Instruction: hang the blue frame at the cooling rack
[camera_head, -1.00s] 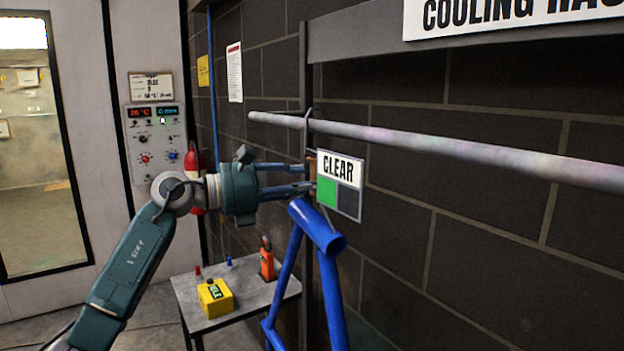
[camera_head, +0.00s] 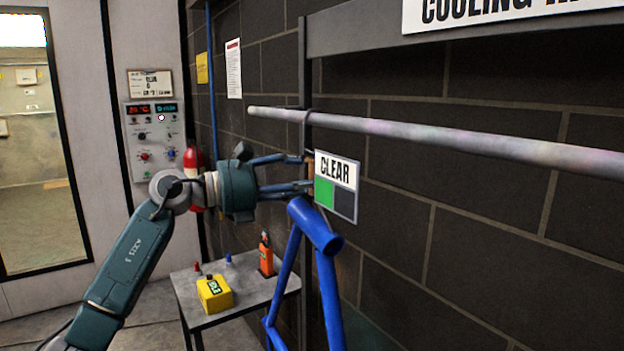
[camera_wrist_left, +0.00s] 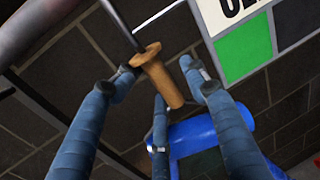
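The blue frame (camera_head: 318,226) shows below my left gripper, upright beside the wall; its lower part is cut off. It also shows in the left wrist view (camera_wrist_left: 196,132). A brown wooden handle (camera_wrist_left: 162,82) on a thin dark rod is between the left fingers. My left gripper (camera_head: 308,173) is open around this handle, with small gaps visible at its sides. A dark hook or loop (camera_head: 306,117) shows at the pale cooling rack rail (camera_head: 430,137) above. How the handle joins the frame is hidden. My right gripper is out of view.
A CLEAR sign (camera_head: 337,186) is very close to the left fingertips. A small table (camera_head: 236,309) below bears a yellow box (camera_head: 214,294) and an orange device (camera_head: 265,258). A control panel (camera_head: 155,140) and red extinguisher (camera_head: 193,160) are behind my arm.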

